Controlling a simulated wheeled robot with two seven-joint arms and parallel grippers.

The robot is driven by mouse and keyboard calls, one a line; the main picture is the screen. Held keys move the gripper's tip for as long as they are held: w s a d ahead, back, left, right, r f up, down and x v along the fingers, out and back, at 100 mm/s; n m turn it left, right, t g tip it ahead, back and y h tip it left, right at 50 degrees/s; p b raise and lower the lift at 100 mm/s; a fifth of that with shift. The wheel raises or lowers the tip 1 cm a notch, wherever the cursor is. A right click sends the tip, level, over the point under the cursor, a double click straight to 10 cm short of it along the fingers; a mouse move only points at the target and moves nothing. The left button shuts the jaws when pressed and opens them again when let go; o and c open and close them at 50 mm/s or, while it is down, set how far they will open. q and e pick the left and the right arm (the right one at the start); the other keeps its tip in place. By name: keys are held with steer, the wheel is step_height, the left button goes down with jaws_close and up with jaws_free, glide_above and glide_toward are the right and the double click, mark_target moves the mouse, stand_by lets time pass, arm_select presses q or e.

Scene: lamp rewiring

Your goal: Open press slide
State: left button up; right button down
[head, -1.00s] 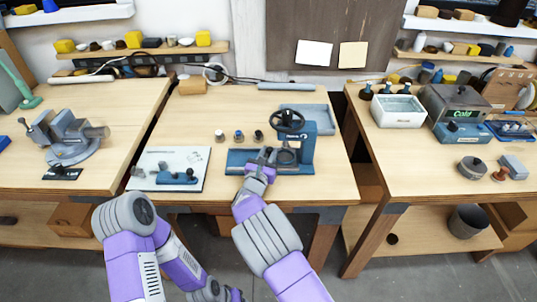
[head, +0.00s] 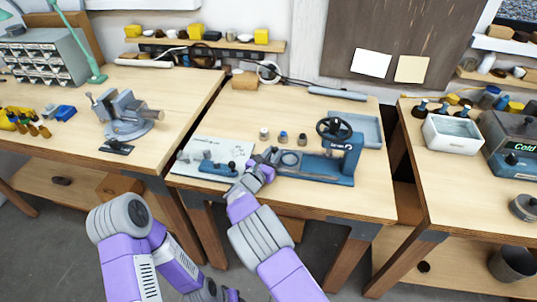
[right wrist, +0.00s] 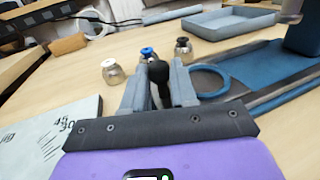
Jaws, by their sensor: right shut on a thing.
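The blue press (head: 343,160) stands on the middle table, with a black handwheel (head: 333,128) on top. Its slide, with a blue-grey ring (head: 290,159), sticks out to the left of the press column, clear of the ram. The ring also shows in the right wrist view (right wrist: 212,78). My right gripper (head: 264,160) is at the slide's left end. In the right wrist view its grey fingers are shut on a black knob (right wrist: 158,72), the slide's handle. My left arm is folded at the lower left; its gripper does not show.
Three small capped parts (head: 283,137) stand behind the slide. A white sheet (head: 222,151) with a blue fixture (head: 217,169) lies left of my gripper. A blue-grey tray (head: 369,131) is behind the press. A vise (head: 128,116) stands on the left table.

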stand_by(0.3)
steer(key=c, duration=0.9)
jaws_free()
steer(key=shift+a, duration=0.1)
steer(key=p+v, duration=0.1)
steer(key=v, duration=0.6)
steer(key=shift+s+a, duration=0.2)
steer(key=shift+s, duration=0.05)
